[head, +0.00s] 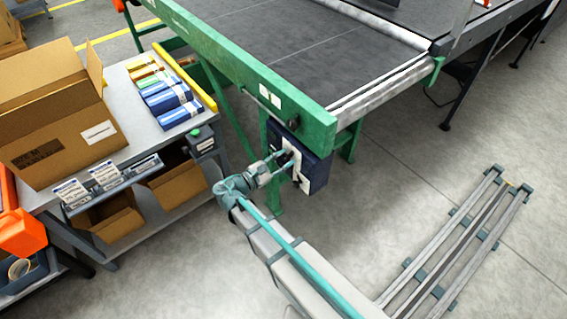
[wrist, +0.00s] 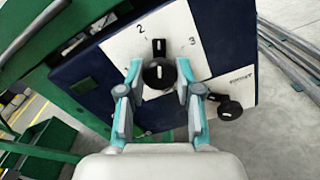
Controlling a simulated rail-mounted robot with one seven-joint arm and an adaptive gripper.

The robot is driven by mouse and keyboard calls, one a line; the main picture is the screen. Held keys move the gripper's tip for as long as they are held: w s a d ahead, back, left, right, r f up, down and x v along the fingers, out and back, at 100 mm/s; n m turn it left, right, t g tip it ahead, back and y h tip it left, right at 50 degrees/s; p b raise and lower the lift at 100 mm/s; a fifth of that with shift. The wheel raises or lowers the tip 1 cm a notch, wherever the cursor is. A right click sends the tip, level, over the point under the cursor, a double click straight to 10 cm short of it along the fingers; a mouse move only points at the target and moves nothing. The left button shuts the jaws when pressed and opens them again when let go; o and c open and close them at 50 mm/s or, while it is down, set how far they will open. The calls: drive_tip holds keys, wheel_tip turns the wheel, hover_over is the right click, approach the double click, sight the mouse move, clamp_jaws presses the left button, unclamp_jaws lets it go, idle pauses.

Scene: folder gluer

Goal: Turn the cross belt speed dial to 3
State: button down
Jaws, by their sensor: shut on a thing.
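The control box (head: 316,172) is dark blue with a white face plate and hangs under the green machine frame. In the wrist view, the dial (wrist: 158,75) is a round black knob on the white face plate (wrist: 215,52). Its pointer stands up in the picture, between the printed 2 and 3. My gripper (wrist: 159,70) has its teal-tipped fingers on both sides of the dial, shut on it. In the head view my gripper (head: 282,158) is at the box face and largely covers the dial.
A second black knob (wrist: 230,108) sits at the lower right of the plate, close to my right finger. A shelf cart (head: 150,130) with cartons stands to the left. Floor rails (head: 455,245) lie at the right. The grey floor between is clear.

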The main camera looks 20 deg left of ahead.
drive_tip(key=m+b, duration=0.9)
drive_tip(key=m, duration=0.2)
idle(0.4)
drive_tip(key=c, duration=0.8)
unclamp_jaws()
drive_tip(key=shift+r, duration=0.1)
drive_tip(key=shift+a, duration=0.1)
drive_tip(key=v, duration=1.2)
